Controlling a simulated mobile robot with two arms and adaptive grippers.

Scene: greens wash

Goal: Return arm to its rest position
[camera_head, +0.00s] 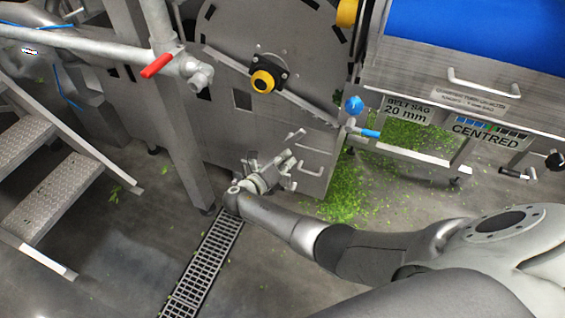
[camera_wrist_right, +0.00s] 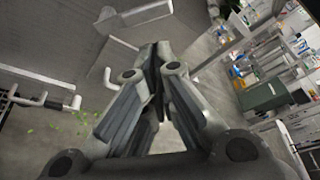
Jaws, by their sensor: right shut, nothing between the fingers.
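My right arm reaches in from the lower right of the head view. Its gripper (camera_head: 283,165) is in front of the lower part of the steel machine, near a metal handle. In the right wrist view the right gripper's fingers (camera_wrist_right: 155,75) meet at their tips, with nothing between them. My left gripper does not show in either view.
The steel machine (camera_head: 225,135) with a yellow-and-black knob (camera_head: 263,82) stands behind the gripper. A red-handled valve (camera_head: 157,65) is on a pipe at left. Metal steps (camera_head: 75,177) stand at left. Green bits (camera_head: 345,200) lie on the floor beside a drain grate (camera_head: 203,265).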

